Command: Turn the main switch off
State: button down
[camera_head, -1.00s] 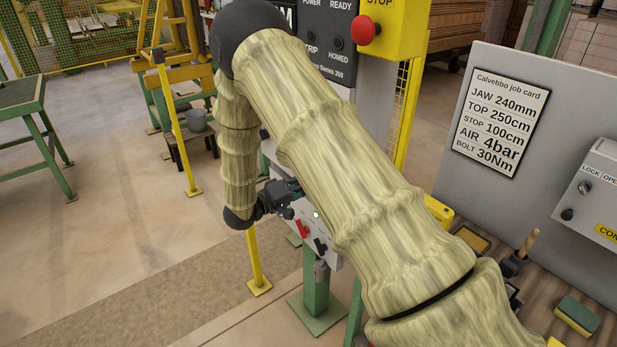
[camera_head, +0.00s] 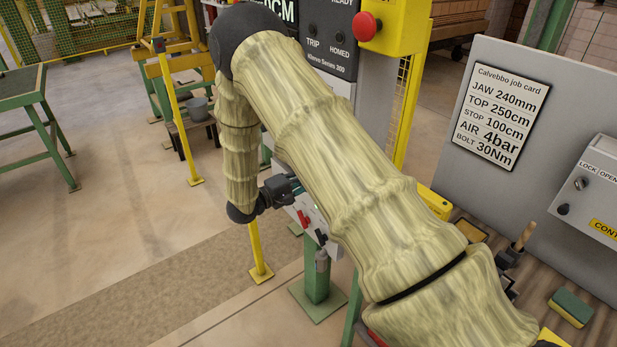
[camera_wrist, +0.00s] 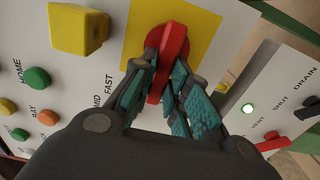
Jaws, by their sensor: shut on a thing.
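The main switch (camera_wrist: 171,45) shows in the wrist view as a long red handle on a round red base, mounted on a yellow square plate (camera_wrist: 203,32). The handle stands slightly tilted in the picture, its near end leaning to the left. My gripper (camera_wrist: 166,84) is shut on this handle, with one teal-padded finger on each side of it. In the head view my gripper (camera_head: 292,188) is at the small control panel, and my arm hides the switch and much of that panel.
In the wrist view, a yellow block-shaped knob (camera_wrist: 78,28) and several coloured buttons sit left of the switch. A grey box with a lit green lamp (camera_wrist: 248,108) and a red lever (camera_wrist: 272,142) is close on the right. A yellow post (camera_head: 256,245) stands near my gripper in the head view.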

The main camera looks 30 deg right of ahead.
jog(key=c, duration=1.4)
grip_release()
jog(key=a, duration=0.8)
jog(key=s+a, duration=0.1)
jog(key=a, duration=0.3)
jog(key=shift+f, duration=0.1)
